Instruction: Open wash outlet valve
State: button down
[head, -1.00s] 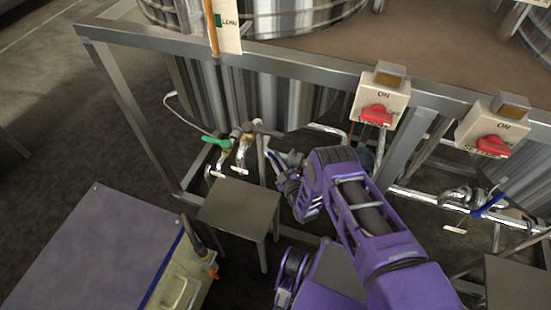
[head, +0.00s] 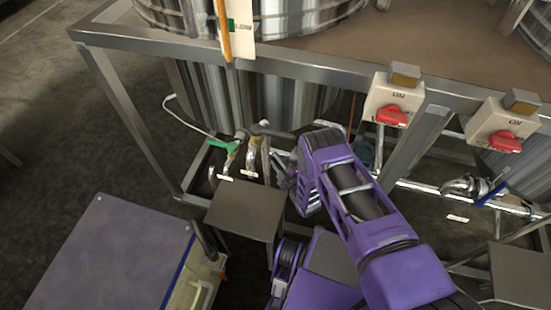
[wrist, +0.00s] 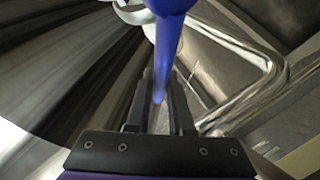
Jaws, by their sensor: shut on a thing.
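A blue valve handle (wrist: 168,50) runs down the middle of the wrist view. My gripper (wrist: 160,112) is shut on it, with one dark finger on each side. In the head view my gripper (head: 284,176) is low beside the pipework under the tank frame, partly hidden by my purple arm. The valve body is mostly hidden there. A green-handled valve (head: 226,147) sits to its left, apart from my gripper. The small white tags are too small to read, so I cannot tell which valve is labelled wash outlet.
The metal frame (head: 150,46) carries the steel tank (head: 250,98) above my arm. A small grey stool (head: 244,214) stands in front of the pipes. Two switch boxes with red knobs (head: 392,116) hang on the frame. Another blue-handled valve (head: 492,194) is at right.

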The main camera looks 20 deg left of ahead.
jog(key=shift+w, duration=0.1)
jog(key=c, duration=0.8)
grip_release()
jog(key=shift+d, duration=0.1)
